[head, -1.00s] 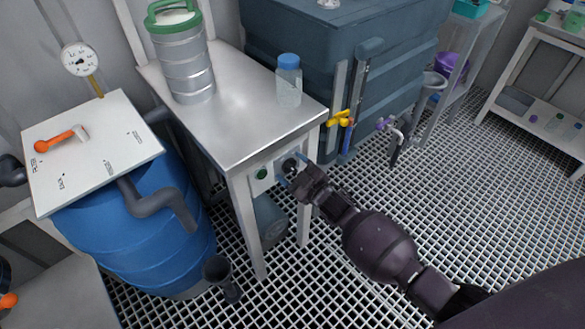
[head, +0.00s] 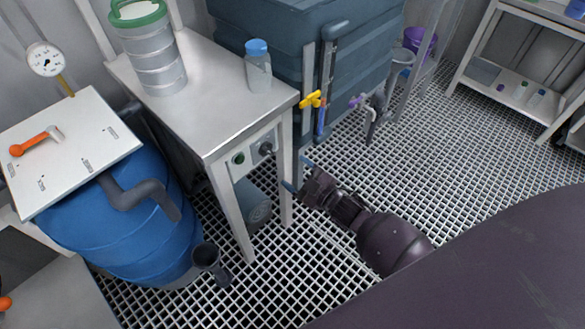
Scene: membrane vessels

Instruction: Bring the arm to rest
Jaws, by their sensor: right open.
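My right arm comes in from the lower right of the head view. Its dark gripper (head: 299,174) is open and empty, with its two blue-tipped fingers spread. It hangs over the grated floor, just right of the steel table's front leg and apart from the control box (head: 253,154). The box, under the table's front edge, carries a green button (head: 239,158) and a dark knob (head: 266,148). My left gripper is not in view.
The steel table (head: 215,105) bears a metal canister (head: 152,55) and a blue-capped bottle (head: 258,67). A blue barrel (head: 130,235) stands left. A dark tank (head: 285,40) with a yellow-handled valve (head: 312,99) stands behind.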

